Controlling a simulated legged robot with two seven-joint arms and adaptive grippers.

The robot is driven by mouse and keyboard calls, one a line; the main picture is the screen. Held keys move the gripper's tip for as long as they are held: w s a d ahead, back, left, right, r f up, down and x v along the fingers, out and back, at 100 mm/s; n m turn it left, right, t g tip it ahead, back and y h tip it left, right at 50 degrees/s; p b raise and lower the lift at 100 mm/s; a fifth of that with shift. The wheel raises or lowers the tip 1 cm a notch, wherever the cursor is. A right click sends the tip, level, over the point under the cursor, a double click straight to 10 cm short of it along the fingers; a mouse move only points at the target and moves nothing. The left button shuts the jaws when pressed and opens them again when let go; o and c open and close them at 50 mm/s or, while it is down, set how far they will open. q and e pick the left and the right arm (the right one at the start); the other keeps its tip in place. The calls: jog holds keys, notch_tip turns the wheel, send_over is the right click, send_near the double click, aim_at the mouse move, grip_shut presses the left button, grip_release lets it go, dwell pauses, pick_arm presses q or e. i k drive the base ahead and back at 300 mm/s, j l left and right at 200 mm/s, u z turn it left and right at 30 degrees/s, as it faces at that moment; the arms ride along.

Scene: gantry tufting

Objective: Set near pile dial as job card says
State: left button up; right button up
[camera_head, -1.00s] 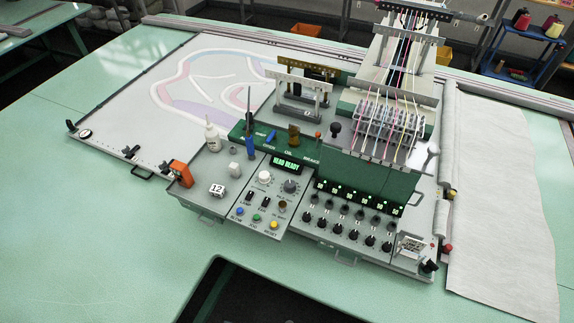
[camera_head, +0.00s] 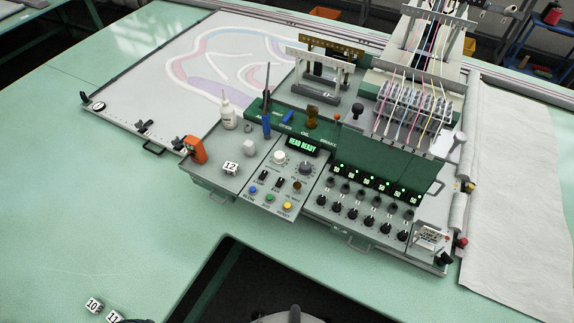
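I cannot tell which one is the near pile dial, and pointer positions are too small to read. A small printed card (camera_head: 432,237), possibly the job card, stands at the console's right end; its text is unreadable. Neither gripper is clearly in view.
Blue, green and yellow buttons (camera_head: 270,198) lie at the console's front. A white bottle (camera_head: 227,115), orange block (camera_head: 194,149) and cube marked 12 (camera_head: 230,167) are at the left. Cubes marked 10 (camera_head: 94,305) and 11 (camera_head: 113,316) lie on the green table (camera_head: 80,200). Its front has a dark cutout.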

aim_at(305, 169)
jog(key=k+z, duration=0.15)
jog(key=z, duration=0.25)
jog(key=k+z, duration=0.1)
jog(key=z, duration=0.35)
jog(key=k+l+z, duration=0.1)
jog(key=z, duration=0.3)
